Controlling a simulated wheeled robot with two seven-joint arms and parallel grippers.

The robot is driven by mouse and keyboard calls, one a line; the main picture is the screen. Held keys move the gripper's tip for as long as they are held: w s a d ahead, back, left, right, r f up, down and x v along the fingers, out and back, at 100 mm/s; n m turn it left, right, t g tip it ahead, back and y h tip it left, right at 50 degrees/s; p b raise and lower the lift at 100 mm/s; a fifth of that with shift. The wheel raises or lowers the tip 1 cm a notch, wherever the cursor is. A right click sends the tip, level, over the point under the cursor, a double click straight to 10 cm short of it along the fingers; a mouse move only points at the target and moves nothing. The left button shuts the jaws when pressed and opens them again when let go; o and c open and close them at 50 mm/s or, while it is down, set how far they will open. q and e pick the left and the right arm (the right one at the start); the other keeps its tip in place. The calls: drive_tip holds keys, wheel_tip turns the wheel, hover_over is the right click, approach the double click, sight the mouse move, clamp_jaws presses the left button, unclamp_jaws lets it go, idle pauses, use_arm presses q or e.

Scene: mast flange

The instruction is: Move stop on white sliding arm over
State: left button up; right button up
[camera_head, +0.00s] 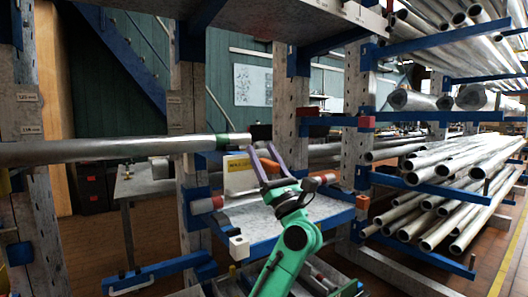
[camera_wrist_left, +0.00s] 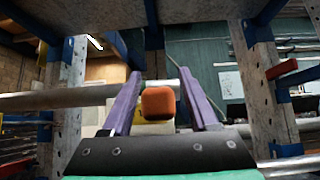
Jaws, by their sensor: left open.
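My left gripper (camera_head: 262,153), with purple fingers on a green arm, is open and raised in front of the rack, just right of the green-banded end of a long pipe (camera_head: 110,150). In the left wrist view, an orange block (camera_wrist_left: 158,103) shows between the two spread fingers; I cannot tell its distance or whether they touch it. In the head view, a red-ended stop (camera_head: 217,202) lies left of the gripper's wrist and an orange one (camera_head: 322,179) right of it. A white block (camera_head: 238,247) caps a lower blue arm. I cannot clearly identify the white sliding arm. My right gripper is not visible.
Grey rack posts (camera_head: 188,115) with blue arms stand close on both sides. A white and yellow box (camera_head: 240,176) is behind the gripper. Stacked metal pipes (camera_head: 450,185) fill the right racks. Open floor shows at the far right.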

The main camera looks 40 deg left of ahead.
use_arm(q)
clamp_jaws()
idle(1.4)
